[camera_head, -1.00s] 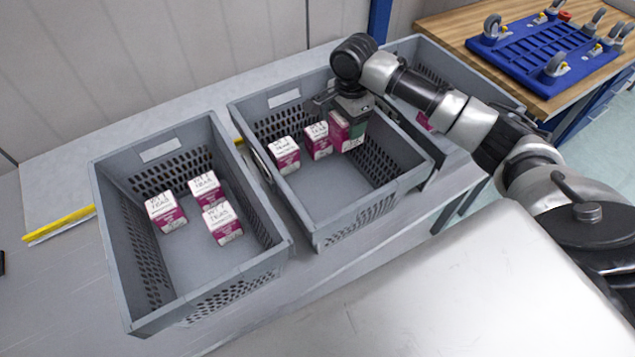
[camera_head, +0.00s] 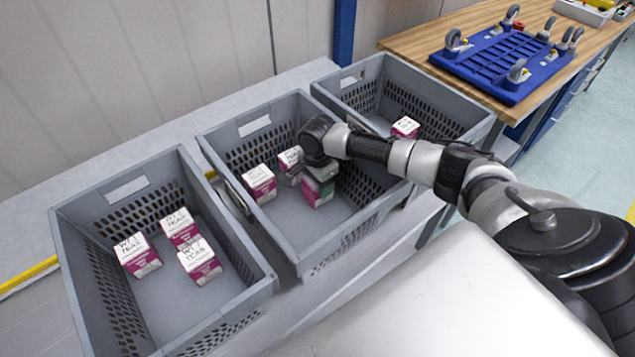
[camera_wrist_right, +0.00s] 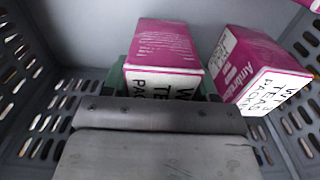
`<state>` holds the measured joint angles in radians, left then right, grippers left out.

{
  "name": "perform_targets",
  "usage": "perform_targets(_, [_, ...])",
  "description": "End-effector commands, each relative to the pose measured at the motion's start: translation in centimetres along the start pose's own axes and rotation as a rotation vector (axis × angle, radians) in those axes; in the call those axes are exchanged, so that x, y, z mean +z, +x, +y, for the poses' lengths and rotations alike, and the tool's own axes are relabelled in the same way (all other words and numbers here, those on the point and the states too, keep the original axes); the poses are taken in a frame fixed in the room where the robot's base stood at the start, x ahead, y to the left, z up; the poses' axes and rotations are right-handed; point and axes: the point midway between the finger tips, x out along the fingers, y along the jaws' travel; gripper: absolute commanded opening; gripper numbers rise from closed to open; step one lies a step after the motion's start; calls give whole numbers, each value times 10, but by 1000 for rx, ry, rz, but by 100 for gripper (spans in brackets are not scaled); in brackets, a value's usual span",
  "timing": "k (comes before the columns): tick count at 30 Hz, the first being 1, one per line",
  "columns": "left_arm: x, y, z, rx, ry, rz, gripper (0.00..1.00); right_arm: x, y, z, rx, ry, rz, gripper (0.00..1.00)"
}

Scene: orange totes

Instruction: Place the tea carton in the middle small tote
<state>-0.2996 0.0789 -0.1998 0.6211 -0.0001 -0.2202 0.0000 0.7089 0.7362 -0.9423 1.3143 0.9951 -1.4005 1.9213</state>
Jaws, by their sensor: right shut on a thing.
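The middle grey tote (camera_head: 345,245) stands between two other totes. My right gripper (camera_head: 318,172) reaches down into it and is shut on a white and magenta tea carton (camera_head: 312,193). In the right wrist view the held carton (camera_wrist_right: 163,52) sits at the gripper (camera_wrist_right: 160,90), with green finger parts beside it. The held carton is low in the tote; I cannot tell whether it touches the floor. Two more cartons stand in this tote, one to the left (camera_head: 259,184) and one behind (camera_head: 289,158). A neighbouring carton (camera_wrist_right: 260,70) shows close beside the held one. My left gripper is out of view.
The left tote (camera_head: 85,290) holds three cartons, one of them at its front (camera_head: 199,262). The right tote (camera_head: 440,100) has one visible carton (camera_head: 406,127); my arm crosses over that tote. A wooden bench (camera_head: 425,50) with a blue wheeled dolly (camera_head: 495,62) stands behind right.

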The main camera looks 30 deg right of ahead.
Motion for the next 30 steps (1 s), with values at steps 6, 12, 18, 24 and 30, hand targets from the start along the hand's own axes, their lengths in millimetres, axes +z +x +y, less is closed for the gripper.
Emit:
perform_targets(6, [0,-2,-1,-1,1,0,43,0,9,-1,-3,-1,1,28])
perform_targets(12, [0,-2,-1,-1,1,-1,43,0,10,0,-2,-1,0,28])
perform_targets(18, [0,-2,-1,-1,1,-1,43,0,12,0,-2,-1,1,80])
perform_targets(24, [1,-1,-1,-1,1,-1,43,0,11,0,-2,-1,1,84])
perform_targets(30, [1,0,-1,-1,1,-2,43,0,5,0,-2,0,1,84])
